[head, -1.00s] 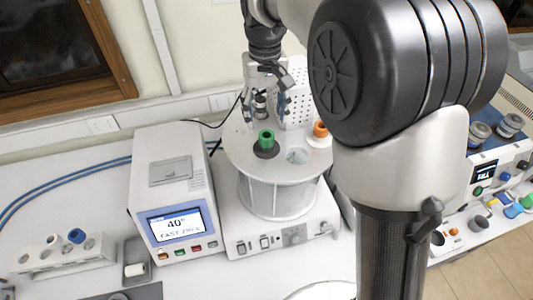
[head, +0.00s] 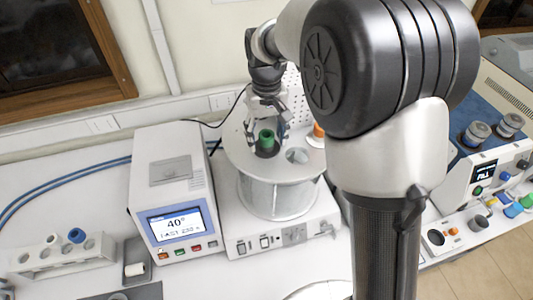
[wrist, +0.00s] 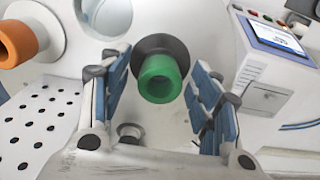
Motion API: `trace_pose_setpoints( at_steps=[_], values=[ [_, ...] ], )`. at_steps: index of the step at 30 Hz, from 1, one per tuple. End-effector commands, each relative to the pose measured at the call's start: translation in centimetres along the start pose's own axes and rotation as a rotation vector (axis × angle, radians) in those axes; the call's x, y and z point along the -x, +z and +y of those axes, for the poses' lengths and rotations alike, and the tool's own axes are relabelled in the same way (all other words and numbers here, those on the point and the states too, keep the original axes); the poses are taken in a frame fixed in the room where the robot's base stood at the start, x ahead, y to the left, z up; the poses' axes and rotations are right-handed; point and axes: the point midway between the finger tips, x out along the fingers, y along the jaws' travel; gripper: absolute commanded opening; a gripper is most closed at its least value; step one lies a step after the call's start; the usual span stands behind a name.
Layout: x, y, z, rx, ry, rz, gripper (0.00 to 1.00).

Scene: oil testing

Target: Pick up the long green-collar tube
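The green-collar tube (head: 266,139) stands in a dark ring in the round top of the bath (head: 237,158); only its collar shows, and its length below the top is hidden. In the wrist view the green collar (wrist: 160,78) lies between the two blue-padded fingers, with a gap on each side. My gripper (head: 267,138) is open around the collar from above. It also shows in the wrist view (wrist: 160,100), with no finger visibly touching the collar.
An orange-collar tube (head: 318,131) stands close on the right, beside an empty hole (head: 297,156). A control box with a screen (head: 175,225) stands left of the bath. A white rack (head: 62,258) is at the far left. A perforated panel (wrist: 45,118) is near my gripper.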

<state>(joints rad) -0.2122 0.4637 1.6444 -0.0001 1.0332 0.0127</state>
Motion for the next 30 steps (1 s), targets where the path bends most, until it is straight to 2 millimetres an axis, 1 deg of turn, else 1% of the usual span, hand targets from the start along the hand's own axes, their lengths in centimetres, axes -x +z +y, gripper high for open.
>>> trace_pose_setpoints(
  at_steps=[2, 24, 30],
  values=[
    [0.02, -0.01, 0.00, 0.000, 0.000, 0.000, 0.50],
    [0.05, -0.01, 0.00, 0.000, 0.000, 0.000, 0.01],
    [0.08, -0.02, 0.00, 0.000, 0.000, 0.001, 0.01]
  ],
)
